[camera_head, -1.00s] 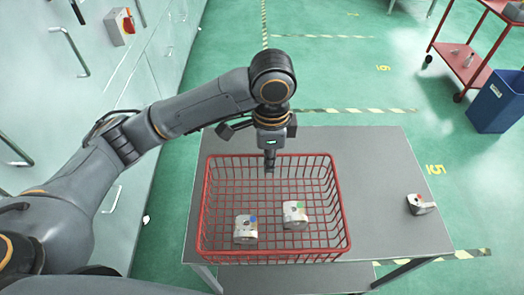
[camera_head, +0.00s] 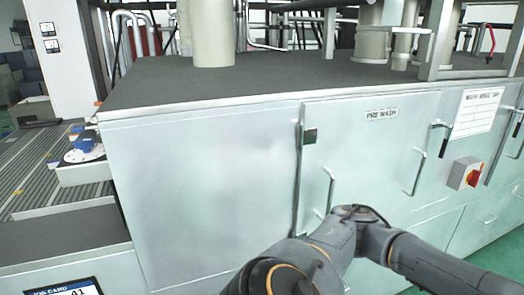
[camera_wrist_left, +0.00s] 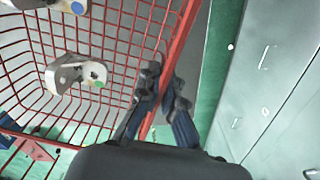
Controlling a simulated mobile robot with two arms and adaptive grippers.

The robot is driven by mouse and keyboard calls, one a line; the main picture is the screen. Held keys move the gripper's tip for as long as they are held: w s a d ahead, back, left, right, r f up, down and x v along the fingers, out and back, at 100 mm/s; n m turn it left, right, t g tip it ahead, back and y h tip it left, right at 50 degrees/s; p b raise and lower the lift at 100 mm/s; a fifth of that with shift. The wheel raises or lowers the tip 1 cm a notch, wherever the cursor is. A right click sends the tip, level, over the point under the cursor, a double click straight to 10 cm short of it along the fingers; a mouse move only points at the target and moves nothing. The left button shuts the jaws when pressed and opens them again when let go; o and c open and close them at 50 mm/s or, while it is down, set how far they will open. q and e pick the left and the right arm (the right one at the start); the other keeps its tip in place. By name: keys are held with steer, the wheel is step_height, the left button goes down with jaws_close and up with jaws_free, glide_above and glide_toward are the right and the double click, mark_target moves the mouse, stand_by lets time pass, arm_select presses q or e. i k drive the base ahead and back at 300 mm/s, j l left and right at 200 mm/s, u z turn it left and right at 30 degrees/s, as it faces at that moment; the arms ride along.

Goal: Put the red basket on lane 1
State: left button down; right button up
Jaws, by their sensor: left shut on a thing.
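The red wire basket (camera_wrist_left: 184,32) fills much of the left wrist view. My left gripper (camera_wrist_left: 162,88) is shut on its rim, with a finger on each side. One grey-white casting (camera_wrist_left: 75,75) with a green mark lies in the basket, and part of another (camera_wrist_left: 62,5) with a blue mark shows at the top edge. The head view shows my left forearm at the bottom right, but neither the gripper nor the basket. I cannot tell whether the basket is clear of the table. No lane marked 1 is readable. My right gripper is not in view.
A card display (camera_head: 75,289) is at the bottom left.

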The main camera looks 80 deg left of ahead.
mark_target(32, 195)
steer(key=k+u, duration=0.1)
steer(key=k, duration=0.8)
steer(key=u, duration=1.5)
